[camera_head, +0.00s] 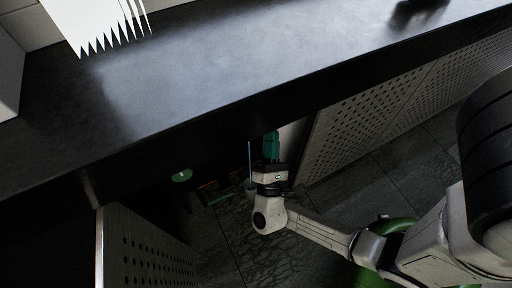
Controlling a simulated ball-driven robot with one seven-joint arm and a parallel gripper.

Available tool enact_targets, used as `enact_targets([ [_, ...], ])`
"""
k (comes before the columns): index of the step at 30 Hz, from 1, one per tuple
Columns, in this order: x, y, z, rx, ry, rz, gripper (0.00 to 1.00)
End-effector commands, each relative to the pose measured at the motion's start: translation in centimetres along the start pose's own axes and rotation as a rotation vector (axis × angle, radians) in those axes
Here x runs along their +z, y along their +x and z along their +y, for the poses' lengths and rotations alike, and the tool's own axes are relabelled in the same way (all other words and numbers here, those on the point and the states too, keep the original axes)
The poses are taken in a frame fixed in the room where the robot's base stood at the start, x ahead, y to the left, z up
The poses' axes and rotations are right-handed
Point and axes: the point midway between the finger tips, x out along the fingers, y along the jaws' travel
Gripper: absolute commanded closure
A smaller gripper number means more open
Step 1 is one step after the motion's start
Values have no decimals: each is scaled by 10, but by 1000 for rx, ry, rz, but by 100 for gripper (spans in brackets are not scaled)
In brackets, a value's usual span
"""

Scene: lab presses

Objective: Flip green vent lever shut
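My gripper (271,146) reaches in under the dark counter, near the middle of the picture. Its teal end points away from me, and I cannot tell whether its fingers are apart or together. A small green rounded piece with a pale spot (181,176) shows in the shadow under the counter, left of my gripper and apart from it. I cannot tell whether this is the green vent lever. No lever handle shows clearly, and its position cannot be made out.
The dark counter (215,62) overhangs the space around my gripper. A perforated panel (345,130) stands close on the right, and another (150,255) at lower left. A thin blue rod (250,160) stands just left of my gripper. Tiled floor (345,190) is open below.

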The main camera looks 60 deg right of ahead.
Motion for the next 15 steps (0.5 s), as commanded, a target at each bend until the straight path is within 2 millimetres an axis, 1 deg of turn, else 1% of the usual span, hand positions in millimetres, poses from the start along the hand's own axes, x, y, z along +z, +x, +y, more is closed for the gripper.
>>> enact_targets([
  [4, 6, 7, -1, -1, 2, 0, 100],
  [11, 5, 6, -2, -2, 2, -1, 100],
  [15, 1, 2, -5, -2, 2, -1, 100],
])
